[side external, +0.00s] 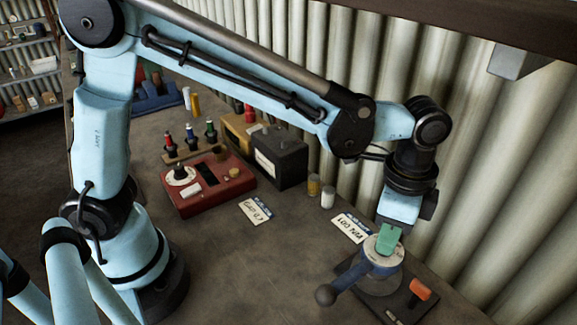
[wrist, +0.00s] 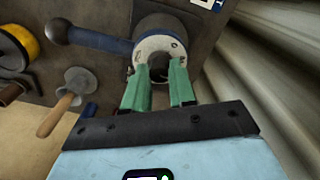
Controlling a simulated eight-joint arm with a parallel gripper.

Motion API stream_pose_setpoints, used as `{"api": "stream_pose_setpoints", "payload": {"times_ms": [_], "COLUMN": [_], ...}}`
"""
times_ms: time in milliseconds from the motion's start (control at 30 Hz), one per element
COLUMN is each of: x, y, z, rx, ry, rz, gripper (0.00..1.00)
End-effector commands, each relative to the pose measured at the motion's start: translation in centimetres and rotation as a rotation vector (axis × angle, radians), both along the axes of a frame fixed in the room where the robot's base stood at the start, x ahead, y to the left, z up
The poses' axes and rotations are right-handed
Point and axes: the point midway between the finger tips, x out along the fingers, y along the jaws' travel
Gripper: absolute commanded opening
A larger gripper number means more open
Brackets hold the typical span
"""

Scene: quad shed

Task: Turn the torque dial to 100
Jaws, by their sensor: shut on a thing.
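A round device with a pale, marked dial face (wrist: 150,43) sits at the right front of the bench; its pale rim (side external: 372,252) also shows in the side view. A blue lever (side external: 347,283) with a dark ball end sticks out from it toward the front left. My gripper (side external: 388,240) points down over the dial from above. In the wrist view, its green fingers (wrist: 160,78) stand either side of a dark knob (wrist: 158,72) at the dial's centre and are shut on it. The dial's numbers are too small to read, and the fingers hide part of the face.
The corrugated wall is close behind.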

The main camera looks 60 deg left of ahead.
Motion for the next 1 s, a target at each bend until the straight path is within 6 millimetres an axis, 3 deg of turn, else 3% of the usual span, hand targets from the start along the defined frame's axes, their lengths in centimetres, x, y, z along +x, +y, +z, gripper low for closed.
{"api": "stream_pose_setpoints", "payload": {"times_ms": [433, 1000], "x": [0.01, 0.01], "y": [-0.05, -0.06], "z": [0.06, 0.07], "rx": [-0.001, -0.001], "ry": [-0.002, -0.002], "rz": [-0.268, -0.323], "gripper": [0.00, 0.00]}}
